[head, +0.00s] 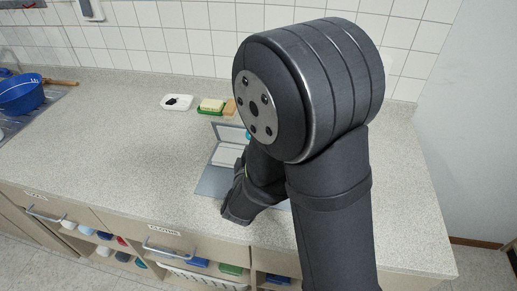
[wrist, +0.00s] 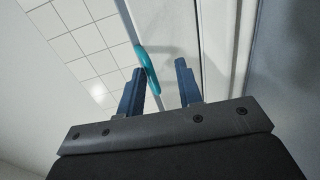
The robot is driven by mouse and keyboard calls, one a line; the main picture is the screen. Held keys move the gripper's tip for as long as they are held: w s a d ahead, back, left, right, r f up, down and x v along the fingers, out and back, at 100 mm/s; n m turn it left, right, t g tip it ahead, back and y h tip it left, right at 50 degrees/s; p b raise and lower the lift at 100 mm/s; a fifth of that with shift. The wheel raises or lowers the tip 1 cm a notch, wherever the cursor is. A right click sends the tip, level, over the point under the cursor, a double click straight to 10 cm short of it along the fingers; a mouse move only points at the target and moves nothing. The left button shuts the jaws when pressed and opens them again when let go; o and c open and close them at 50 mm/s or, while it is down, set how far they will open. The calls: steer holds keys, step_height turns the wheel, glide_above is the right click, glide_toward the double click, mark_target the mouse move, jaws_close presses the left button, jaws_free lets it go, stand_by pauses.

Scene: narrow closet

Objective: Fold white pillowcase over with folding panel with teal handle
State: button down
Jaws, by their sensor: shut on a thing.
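The grey folding panel (head: 213,182) is on the counter, partly hidden behind my arm in the head view. The white pillowcase (head: 227,156) lies on it, only its left part showing. A bit of the teal handle (head: 248,135) shows beside my arm. In the wrist view the teal handle (wrist: 146,60) is at the fingertips of my gripper (wrist: 161,70), against the left finger. My gripper is shut on the handle, though the contact at the right finger is not clear. The fingertips are hidden in the head view.
Behind the panel stand a white dish (head: 177,102) with a dark item and a green dish (head: 211,106) with a yellow block. A blue basin (head: 21,94) is at the far left. The counter (head: 110,150) left of the panel is clear. White tiled wall (head: 150,45) closes the back.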

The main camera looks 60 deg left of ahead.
steer(key=shift+w+d+f, duration=0.15)
steer(key=shift+d+f, duration=0.1)
steer(key=shift+f, duration=0.45)
steer(key=c, duration=1.4)
jaws_free()
steer(key=shift+a, duration=0.1)
steer(key=shift+c, duration=0.5)
steer(key=shift+r, duration=0.6)
step_height(320, 180, up, 4)
steer(key=shift+w+f, duration=0.1)
steer(key=shift+w, duration=0.05)
steer(key=w+d+r, duration=0.6)
steer(key=w+d, duration=0.1)
steer(key=d, duration=0.1)
steer(key=shift+d+r, duration=0.25)
steer(key=shift+r, duration=0.05)
